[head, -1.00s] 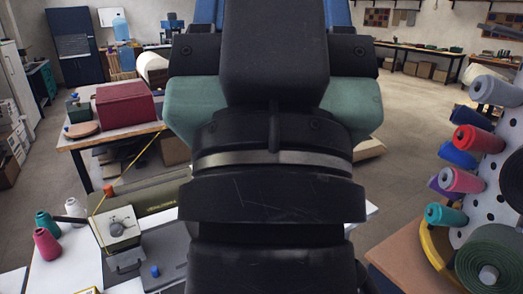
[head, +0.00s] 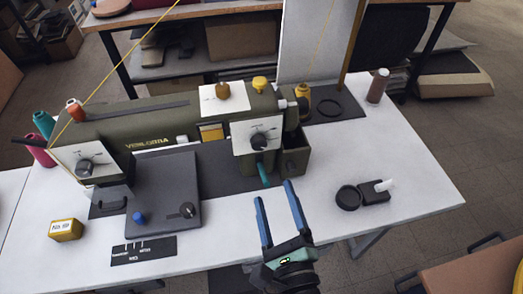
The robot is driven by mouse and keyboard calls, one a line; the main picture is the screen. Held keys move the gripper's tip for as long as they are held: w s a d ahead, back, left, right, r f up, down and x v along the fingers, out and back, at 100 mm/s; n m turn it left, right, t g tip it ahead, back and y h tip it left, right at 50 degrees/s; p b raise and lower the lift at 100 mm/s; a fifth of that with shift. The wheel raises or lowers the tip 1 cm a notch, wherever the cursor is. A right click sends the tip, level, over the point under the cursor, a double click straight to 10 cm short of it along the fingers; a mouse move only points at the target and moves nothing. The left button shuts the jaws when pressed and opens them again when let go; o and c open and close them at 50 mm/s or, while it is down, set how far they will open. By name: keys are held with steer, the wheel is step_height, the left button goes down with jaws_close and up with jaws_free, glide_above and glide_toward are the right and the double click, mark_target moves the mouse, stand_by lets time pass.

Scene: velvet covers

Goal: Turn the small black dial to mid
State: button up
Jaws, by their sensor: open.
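A small black dial (head: 187,210) sits on the right part of a dark grey plate (head: 160,182) in front of the green sewing machine (head: 160,125). A black label strip (head: 143,250) with white marks lies in front of that plate; its text is too small to read surely. Another black dial (head: 259,141) is on the machine's white right-hand panel, and a grey knob (head: 84,166) is on its left end panel. My gripper (head: 273,191) is open and empty, to the right of the plate and apart from every dial. Its blue fingers point towards the machine.
A blue knob (head: 139,217) is on the plate's left part. A teal-handled lever (head: 264,175) hangs near my fingertips. A yellow box (head: 66,230) stands at left; a black ring-shaped thing (head: 348,197) lies at right. The white table (head: 410,170) is clear farther right.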

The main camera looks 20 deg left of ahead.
mark_target(259, 147)
steer(key=p+x, duration=0.1)
steer(key=x, duration=1.1)
steer(key=shift+w+a, duration=0.2)
steer(key=shift+a, duration=0.05)
jaws_close()
